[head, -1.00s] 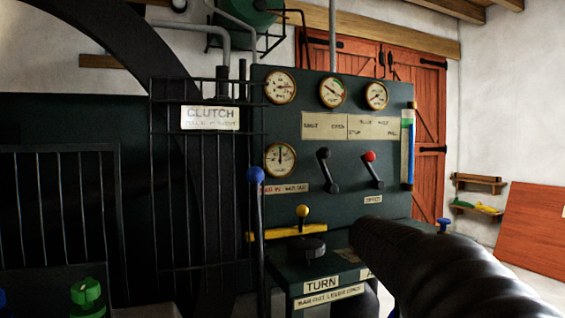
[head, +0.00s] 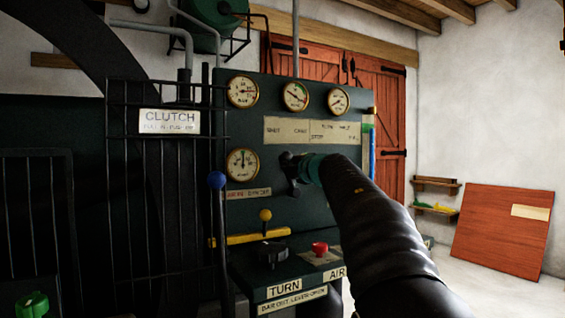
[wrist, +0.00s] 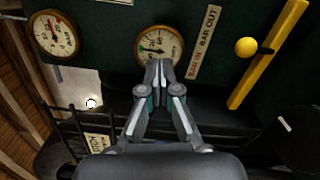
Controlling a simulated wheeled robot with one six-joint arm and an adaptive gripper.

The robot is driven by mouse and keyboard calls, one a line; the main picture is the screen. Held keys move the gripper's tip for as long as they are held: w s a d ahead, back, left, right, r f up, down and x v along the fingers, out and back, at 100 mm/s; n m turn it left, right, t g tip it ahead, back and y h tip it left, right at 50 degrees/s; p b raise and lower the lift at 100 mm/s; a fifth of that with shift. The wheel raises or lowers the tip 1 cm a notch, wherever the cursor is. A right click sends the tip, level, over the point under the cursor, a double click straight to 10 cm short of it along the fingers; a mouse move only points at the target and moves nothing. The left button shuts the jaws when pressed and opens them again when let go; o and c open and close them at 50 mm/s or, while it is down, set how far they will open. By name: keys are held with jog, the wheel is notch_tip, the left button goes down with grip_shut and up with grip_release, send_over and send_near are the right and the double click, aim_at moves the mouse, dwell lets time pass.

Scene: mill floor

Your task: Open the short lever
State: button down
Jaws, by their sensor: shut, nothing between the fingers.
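A short black lever (head: 294,188) with a black knob stands on the dark panel (head: 258,128), below the SHUT and OPEN label (head: 287,131). Its knob is at the upper left of its pivot. My gripper (head: 301,166) is just right of the knob in the head view and partly overlaps it; I cannot tell if they touch. The wrist view shows my gripper (wrist: 159,68) with its fingers together and nothing between them, in front of a round gauge (wrist: 160,45). The lever does not show there. The red-knobbed lever is hidden behind my arm.
A blue-knobbed long lever (head: 217,181) stands at the left. A yellow bar (head: 258,237) with a yellow knob (head: 265,215) and a red button (head: 320,248) are below. A black cage (head: 150,95) borders the panel's left. Open floor lies at the right.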

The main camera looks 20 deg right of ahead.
dwell(0.3)
jog(key=w+d+p, duration=0.2)
jog(key=w+p, duration=0.1)
jog(key=w, duration=0.8)
jog(key=shift+w+d+r+p, duration=0.25)
jog(key=shift+r+p, duration=0.1)
jog(key=shift+r, duration=0.1)
jog(key=shift+s+d, duration=0.1)
